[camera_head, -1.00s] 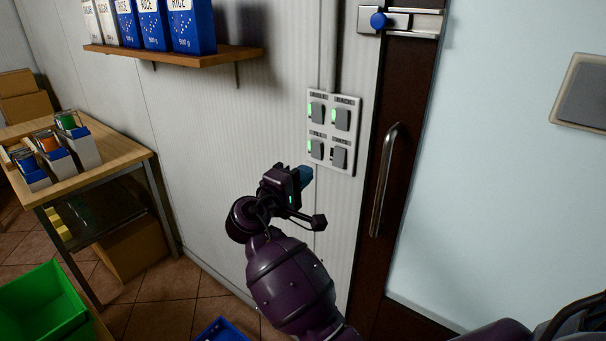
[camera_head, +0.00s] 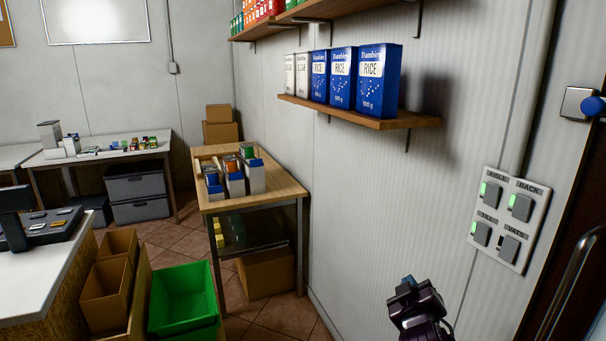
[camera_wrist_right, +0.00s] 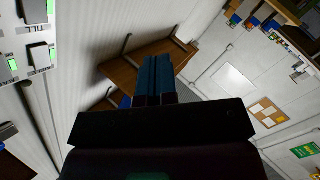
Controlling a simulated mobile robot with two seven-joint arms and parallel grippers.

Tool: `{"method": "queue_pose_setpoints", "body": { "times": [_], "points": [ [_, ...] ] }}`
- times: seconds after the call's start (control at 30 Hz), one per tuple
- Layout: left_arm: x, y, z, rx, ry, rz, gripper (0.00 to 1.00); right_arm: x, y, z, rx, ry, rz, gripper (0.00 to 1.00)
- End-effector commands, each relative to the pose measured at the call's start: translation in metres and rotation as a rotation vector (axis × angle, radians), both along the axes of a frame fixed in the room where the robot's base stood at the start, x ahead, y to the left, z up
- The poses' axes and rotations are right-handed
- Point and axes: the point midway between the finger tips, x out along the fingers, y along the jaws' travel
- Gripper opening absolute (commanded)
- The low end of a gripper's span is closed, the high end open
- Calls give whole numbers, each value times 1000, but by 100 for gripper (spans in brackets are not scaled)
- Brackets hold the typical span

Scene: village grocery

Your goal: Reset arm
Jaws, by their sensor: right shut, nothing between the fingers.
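My right gripper (camera_head: 408,282) shows at the bottom right of the head view, in front of the white ribbed wall and left of and below the switch panel. It is shut and empty, and apart from the panel. In the right wrist view its blue fingers (camera_wrist_right: 158,75) are together with nothing between them. The switch panel (camera_head: 509,220) has switches labelled AISLE, BACK, TILL and VATS. Green lights show beside AISLE, BACK and TILL; none shows beside VATS. My left gripper is not in view.
A wooden shelf (camera_head: 345,112) with rice packs juts from the wall above my right gripper. A wooden table (camera_head: 285,188) with card boxes stands against the wall. A green crate (camera_head: 183,300) sits on the floor at lower left. A door handle (camera_head: 572,290) is at far right.

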Motion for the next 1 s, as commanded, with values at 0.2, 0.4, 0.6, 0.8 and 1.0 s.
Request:
{"method": "queue_pose_setpoints", "body": {
  "times": [0.2,0.4,0.6,0.8,1.0],
  "points": [
    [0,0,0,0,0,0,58,-68,-2,-79,341,34,133,0],
    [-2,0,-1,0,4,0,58,-142,-15,-140,549,112,134,0],
    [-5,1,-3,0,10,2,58,-223,-33,-199,608,255,61,0],
    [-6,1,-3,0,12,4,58,-279,-46,-233,603,353,1,0],
    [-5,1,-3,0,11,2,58,-293,-49,-241,603,378,-15,0]
  ]
}}
